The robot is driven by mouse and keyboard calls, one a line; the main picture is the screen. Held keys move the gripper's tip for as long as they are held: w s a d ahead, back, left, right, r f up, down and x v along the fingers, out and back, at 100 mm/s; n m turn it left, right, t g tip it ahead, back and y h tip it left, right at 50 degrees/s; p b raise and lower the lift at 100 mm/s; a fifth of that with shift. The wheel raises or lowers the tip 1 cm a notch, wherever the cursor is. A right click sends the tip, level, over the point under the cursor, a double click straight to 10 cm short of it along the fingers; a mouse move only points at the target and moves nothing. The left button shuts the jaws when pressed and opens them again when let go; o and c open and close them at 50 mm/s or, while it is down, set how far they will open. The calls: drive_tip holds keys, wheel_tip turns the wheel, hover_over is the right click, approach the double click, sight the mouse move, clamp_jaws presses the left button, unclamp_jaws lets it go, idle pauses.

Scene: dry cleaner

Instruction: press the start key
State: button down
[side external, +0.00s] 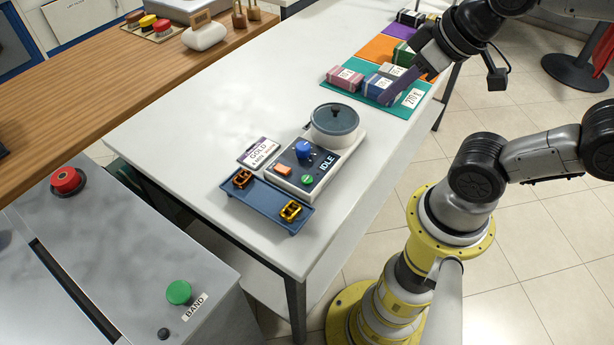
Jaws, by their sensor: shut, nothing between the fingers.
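A small machine (333,150) with a round dark-lidded bowl stands on the white table, its display reading IDLE. Its panel carries a green round key (307,180), an orange rectangular key (283,169) and a blue knob (303,149). Any marking on the green key is too small to read, so I cannot confirm from lettering which is the start key. My gripper (386,98) is shut and empty, at the far right of the table by the folded bundles, well apart from the machine. Whether its tips touch a bundle is unclear.
A blue tray (266,203) with two metal clips and a GOLD card (259,153) lie beside the machine. Tied bundles (345,78) sit on coloured mats. A metal cabinet (120,270) at left has red and green buttons. The table's left-middle is clear.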

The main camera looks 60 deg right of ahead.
drive_tip(key=w+a+r+m+t+y, duration=0.1)
drive_tip(key=w+a+r+m+t, duration=0.15)
drive_tip(key=w, duration=0.35)
drive_tip(key=m, duration=0.5)
hover_over(311, 182)
wheel_tip(311, 182, down, 14)
drive_tip(key=shift+f+t, duration=0.15)
drive_tip(key=shift+t, duration=0.1)
drive_tip(key=shift+f, duration=4.4)
drive_tip(key=shift+f, duration=0.2)
drive_tip(key=shift+f, duration=0.2)
